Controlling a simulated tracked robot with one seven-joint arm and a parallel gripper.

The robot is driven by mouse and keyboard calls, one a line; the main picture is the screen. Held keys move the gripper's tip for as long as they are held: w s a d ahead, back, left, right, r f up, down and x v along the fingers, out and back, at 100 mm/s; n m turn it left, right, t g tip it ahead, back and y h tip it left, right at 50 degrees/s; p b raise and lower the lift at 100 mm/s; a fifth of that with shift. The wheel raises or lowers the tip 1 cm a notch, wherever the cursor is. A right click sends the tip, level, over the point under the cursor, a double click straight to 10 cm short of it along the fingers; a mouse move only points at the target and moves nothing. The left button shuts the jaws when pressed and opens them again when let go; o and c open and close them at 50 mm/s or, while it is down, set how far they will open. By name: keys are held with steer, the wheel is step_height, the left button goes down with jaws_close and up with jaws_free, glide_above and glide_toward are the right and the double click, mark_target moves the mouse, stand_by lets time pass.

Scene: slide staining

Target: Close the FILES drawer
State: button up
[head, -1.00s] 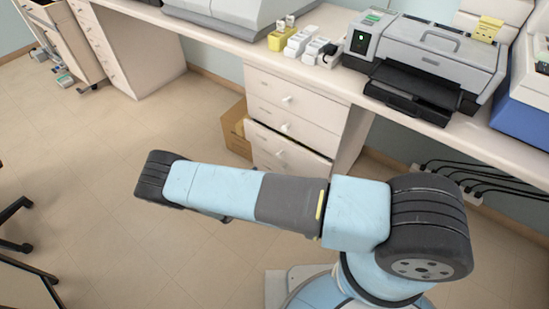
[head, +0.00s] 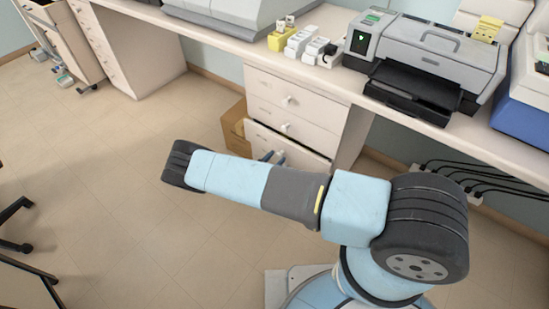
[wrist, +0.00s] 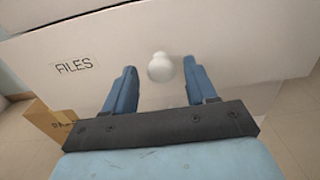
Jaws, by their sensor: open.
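The FILES drawer (wrist: 85,92) fills much of the wrist view. It has a white front, a printed FILES label and a round white knob (wrist: 160,67). In the head view the drawer (head: 262,138) is the lowest visible one of the white cabinet and stands out a little from it, with a dark gap along its top edge. My gripper (wrist: 160,88) is open, with its two blue fingers on either side of the knob. Whether they touch the drawer front cannot be told. In the head view the gripper fingers (head: 272,157) show in front of the drawer, partly hidden by my arm.
Two drawers (head: 290,103) above it look shut. A cardboard box (head: 234,126) stands on the floor left of the cabinet. A printer (head: 430,65) and small yellow and white containers (head: 297,42) stand on the counter.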

steer(key=shift+w+d, duration=0.4)
steer(key=shift+w, duration=0.1)
steer(key=shift+c, duration=0.3)
jaws_close()
